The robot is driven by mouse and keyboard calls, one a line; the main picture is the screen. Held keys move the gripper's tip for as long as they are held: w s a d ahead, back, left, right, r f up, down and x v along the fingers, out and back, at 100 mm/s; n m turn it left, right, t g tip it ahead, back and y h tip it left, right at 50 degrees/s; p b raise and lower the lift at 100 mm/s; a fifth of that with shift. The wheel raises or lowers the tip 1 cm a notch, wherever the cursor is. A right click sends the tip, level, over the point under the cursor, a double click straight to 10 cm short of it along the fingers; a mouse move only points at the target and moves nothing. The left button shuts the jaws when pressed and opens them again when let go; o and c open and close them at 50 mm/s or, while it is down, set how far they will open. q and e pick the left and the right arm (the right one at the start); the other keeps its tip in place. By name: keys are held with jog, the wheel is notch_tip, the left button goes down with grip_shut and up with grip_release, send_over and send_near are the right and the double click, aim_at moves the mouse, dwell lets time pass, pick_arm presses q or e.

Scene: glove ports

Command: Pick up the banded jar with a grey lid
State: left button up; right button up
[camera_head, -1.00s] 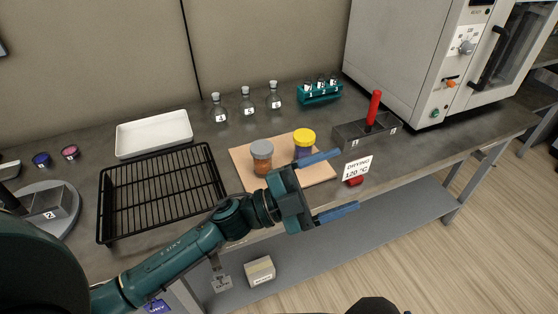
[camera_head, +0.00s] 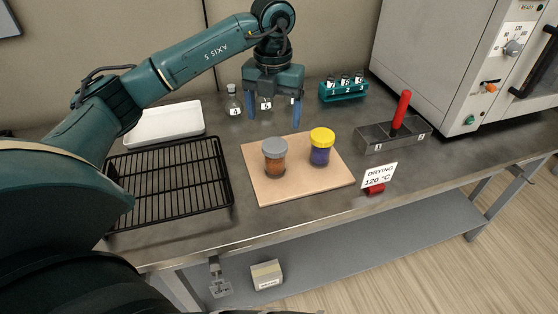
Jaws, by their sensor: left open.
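The jar with a grey lid (camera_head: 275,161) stands upright on a tan board (camera_head: 305,190); its body is orange-brown, and bands are hard to make out at this size. A second jar, blue-purple with a yellow lid (camera_head: 321,147), stands to its right, a small gap apart. My left gripper (camera_head: 274,121) is open and empty, its two blue fingers pointing down. In the picture it is just above the grey-lidded jar, apart from it, and in front of the small flasks. My right gripper is not in view.
A black wire rack (camera_head: 170,183) and a white tray (camera_head: 165,124) lie to the left. Small flasks (camera_head: 233,101) stand behind. A teal vial rack (camera_head: 343,91), a grey box with a red handle (camera_head: 392,136), a "DRYING 120 °C" sign (camera_head: 379,176) and an oven (camera_head: 440,60) are to the right.

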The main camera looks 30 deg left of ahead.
aim_at(274, 145)
pick_arm(q)
notch_tip(274, 145, down, 11)
jog(key=shift+d+f+p, duration=0.1)
jog(key=shift+p, duration=0.4)
jog(key=c, duration=1.2)
jog(key=shift+o, duration=0.2)
